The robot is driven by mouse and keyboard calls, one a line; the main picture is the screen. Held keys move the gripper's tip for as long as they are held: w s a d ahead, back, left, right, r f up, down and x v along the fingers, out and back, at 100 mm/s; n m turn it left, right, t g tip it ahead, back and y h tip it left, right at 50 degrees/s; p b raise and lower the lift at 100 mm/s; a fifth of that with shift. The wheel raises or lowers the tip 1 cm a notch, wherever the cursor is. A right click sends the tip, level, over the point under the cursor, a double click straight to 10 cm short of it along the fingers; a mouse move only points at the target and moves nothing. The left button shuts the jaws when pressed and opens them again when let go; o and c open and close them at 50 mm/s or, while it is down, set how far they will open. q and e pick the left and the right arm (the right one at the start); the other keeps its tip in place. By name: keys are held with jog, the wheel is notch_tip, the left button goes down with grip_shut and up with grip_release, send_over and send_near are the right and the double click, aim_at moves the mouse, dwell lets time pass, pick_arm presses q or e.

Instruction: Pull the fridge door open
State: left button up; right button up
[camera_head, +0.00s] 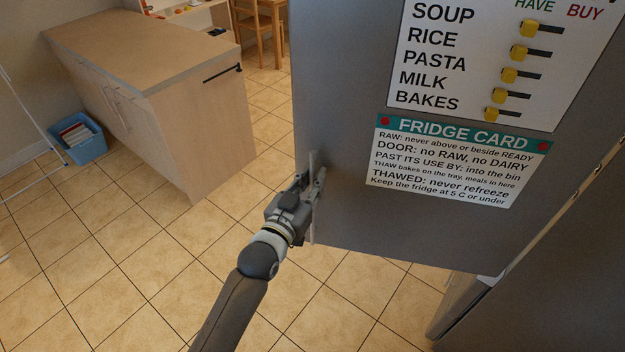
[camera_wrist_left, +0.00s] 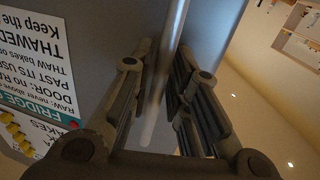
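The grey fridge door (camera_head: 345,150) fills the upper right of the head view, with its vertical bar handle (camera_head: 312,225) along its left side. The door appears to stand swung out, with floor tiles showing below its bottom edge. The fridge interior is hidden. My left gripper (camera_head: 312,182) is at the handle, one finger on each side of the bar. In the left wrist view, the pale handle (camera_wrist_left: 152,115) runs between the two fingers of my left gripper (camera_wrist_left: 163,60), which are close in on it. My right gripper is not in view.
A wooden counter (camera_head: 130,50) stands at the upper left, with a blue bin (camera_head: 86,148) beside it. A wooden chair (camera_head: 262,25) is at the back. Grey fridge or cabinet panels (camera_head: 575,265) fill the lower right. The tiled floor (camera_head: 130,260) around my left arm is clear.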

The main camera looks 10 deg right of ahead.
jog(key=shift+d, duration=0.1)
pick_arm(q)
jog(key=shift+s, duration=0.15)
jog(key=v, duration=1.2)
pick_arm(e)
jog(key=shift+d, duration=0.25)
pick_arm(q)
jog(key=shift+f, duration=0.1)
